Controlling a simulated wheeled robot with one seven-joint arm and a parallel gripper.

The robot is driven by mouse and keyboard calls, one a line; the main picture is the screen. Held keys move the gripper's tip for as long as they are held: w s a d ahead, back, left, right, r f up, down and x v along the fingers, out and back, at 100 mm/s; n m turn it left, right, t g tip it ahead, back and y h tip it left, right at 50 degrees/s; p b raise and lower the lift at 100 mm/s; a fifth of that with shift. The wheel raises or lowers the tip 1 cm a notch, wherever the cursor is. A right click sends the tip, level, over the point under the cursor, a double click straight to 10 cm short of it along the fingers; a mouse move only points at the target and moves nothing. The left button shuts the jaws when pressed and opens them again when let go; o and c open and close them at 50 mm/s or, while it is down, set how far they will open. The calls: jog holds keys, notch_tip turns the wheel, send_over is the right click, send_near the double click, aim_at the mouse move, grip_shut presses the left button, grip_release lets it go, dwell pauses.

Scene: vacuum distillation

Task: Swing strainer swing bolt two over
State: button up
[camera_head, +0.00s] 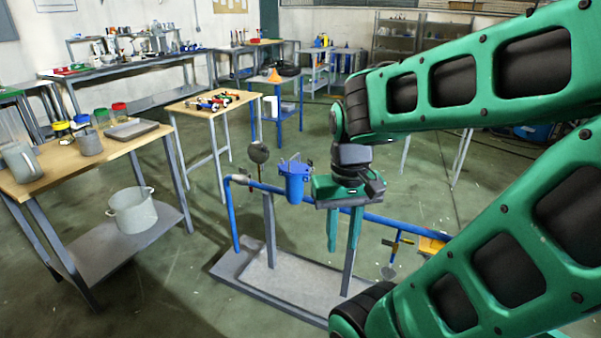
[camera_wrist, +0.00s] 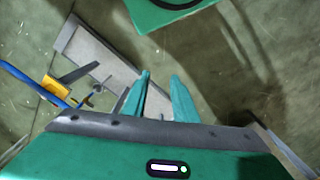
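The blue strainer (camera_head: 295,181) stands upright in the blue pipe line, in the middle of the head view. Thin bolt-like parts and a handle rise around its lid (camera_head: 293,162), but they are too small to tell one swing bolt from another. My gripper (camera_head: 343,238) is just right of the strainer in the head view, its fingers pointing down, apart from the strainer. It also shows in the wrist view (camera_wrist: 161,77), with its two green fingers spread and nothing between them. The strainer is not clearly seen in the wrist view.
The blue pipe (camera_head: 380,219) runs on posts above a grey skid base (camera_head: 300,281). A yellow box (camera_head: 431,246) sits near its right end, and a round gauge-like part (camera_head: 259,153) stands left of the strainer. A wooden-topped bench (camera_head: 95,158) is at left. Open floor lies between.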

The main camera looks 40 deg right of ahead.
jog(key=m+t+h, duration=0.2)
jog(key=t+h, duration=0.5)
jog(key=t, duration=0.4)
send_near(313, 169)
jog(key=a+f, duration=0.3)
jog(key=a, duration=0.5)
jog(key=w+d+m+h, duration=0.1)
jog(key=w+d, duration=0.1)
jog(key=d, duration=0.2)
jog(key=w+d+m+t+h, duration=0.1)
jog(key=w+d+m+h, duration=0.1)
jog(key=w+d, duration=0.1)
jog(key=w+d+f+m+t+h, duration=0.1)
jog(key=w+d+h, duration=0.1)
jog(key=d, duration=0.4)
jog(key=shift+w+d+m, duration=0.1)
jog(key=shift+w+m, duration=0.3)
jog(key=shift+w, duration=0.05)
grip_shut()
